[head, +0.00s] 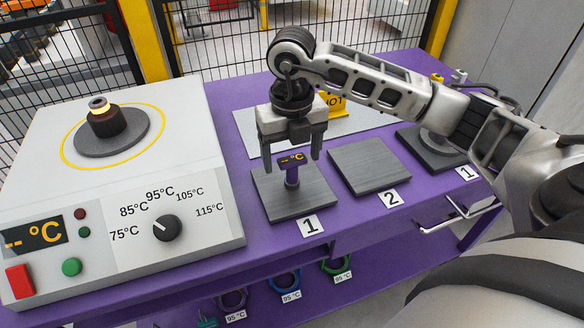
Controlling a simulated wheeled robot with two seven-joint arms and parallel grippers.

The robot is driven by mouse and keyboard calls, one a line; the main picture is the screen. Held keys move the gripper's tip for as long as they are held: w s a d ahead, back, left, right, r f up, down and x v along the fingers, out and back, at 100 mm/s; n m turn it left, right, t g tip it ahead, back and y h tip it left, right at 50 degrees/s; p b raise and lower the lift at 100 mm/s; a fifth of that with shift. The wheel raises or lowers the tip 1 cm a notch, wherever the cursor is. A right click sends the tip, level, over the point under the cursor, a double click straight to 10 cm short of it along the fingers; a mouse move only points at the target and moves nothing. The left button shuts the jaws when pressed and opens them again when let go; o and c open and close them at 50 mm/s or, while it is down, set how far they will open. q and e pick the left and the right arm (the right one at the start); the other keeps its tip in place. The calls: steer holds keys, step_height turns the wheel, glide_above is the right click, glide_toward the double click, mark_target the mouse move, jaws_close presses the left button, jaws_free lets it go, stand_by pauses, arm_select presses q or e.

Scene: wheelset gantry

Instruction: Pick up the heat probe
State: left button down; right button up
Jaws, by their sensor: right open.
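My right gripper (292,162) points down directly above the probe. Its two fingers are spread, one on each side of the probe's display head. I cannot tell whether either finger touches it. My left gripper is not in the head view.
A white heater box (205,140) with a dial and buttons fills the left. A second pad (369,166), labelled 2, lies bare right of the probe. A yellow sign (338,104) stands behind. Coloured rings (285,282) hang below the purple table (240,262).

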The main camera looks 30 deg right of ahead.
mark_target(292, 159)
step_height(292, 159, down, 4)
steer(key=shift+r, duration=0.15)
steer(key=c, duration=1.1)
steer(key=shift+r, duration=0.1)
